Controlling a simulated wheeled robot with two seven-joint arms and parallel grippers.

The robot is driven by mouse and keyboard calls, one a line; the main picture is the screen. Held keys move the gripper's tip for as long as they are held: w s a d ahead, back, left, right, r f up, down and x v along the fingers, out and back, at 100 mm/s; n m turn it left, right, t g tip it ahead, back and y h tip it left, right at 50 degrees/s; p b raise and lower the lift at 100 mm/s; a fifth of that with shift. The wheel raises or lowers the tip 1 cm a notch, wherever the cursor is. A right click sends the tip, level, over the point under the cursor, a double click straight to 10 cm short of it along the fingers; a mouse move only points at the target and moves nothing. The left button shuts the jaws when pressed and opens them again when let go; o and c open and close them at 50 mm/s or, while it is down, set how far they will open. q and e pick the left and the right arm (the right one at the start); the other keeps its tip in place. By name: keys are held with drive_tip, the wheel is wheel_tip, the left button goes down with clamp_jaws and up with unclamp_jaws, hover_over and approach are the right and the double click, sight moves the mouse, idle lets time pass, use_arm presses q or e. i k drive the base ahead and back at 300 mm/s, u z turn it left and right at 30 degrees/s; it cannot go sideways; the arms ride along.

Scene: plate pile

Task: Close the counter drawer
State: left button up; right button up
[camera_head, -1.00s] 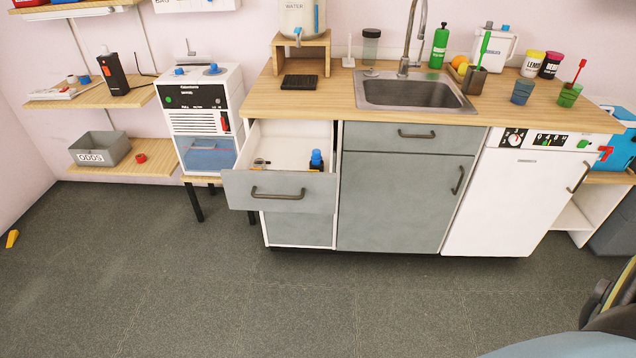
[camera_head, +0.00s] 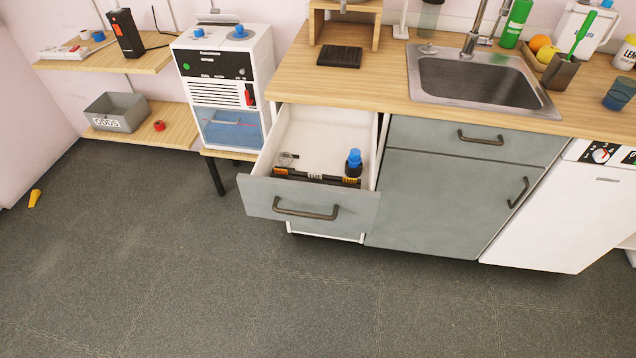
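The counter drawer (camera_head: 258,196) is pulled out at the left end of the counter. Its grey front has a dark bar handle (camera_head: 306,209). Inside it I see a blue-topped bottle (camera_head: 353,163), a small round clear item (camera_head: 287,158) and a dark strip with orange labels near the front. The drawer below it is mostly hidden behind the open front. Neither of my grippers shows in the head view.
The wooden counter (camera_head: 390,98) holds a sink (camera_head: 480,80). A grey cupboard (camera_head: 445,200) and a white appliance (camera_head: 570,220) stand to the right. A white machine (camera_head: 222,65) stands left of the drawer. The floor (camera_head: 250,300) in front is clear.

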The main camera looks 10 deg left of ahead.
sight(319, 139)
drive_tip(key=u, duration=0.15)
drive_tip(key=i, duration=0.45)
drive_tip(key=u, duration=1.05)
drive_tip(key=k, duration=0.7)
drive_tip(key=z, duration=1.25)
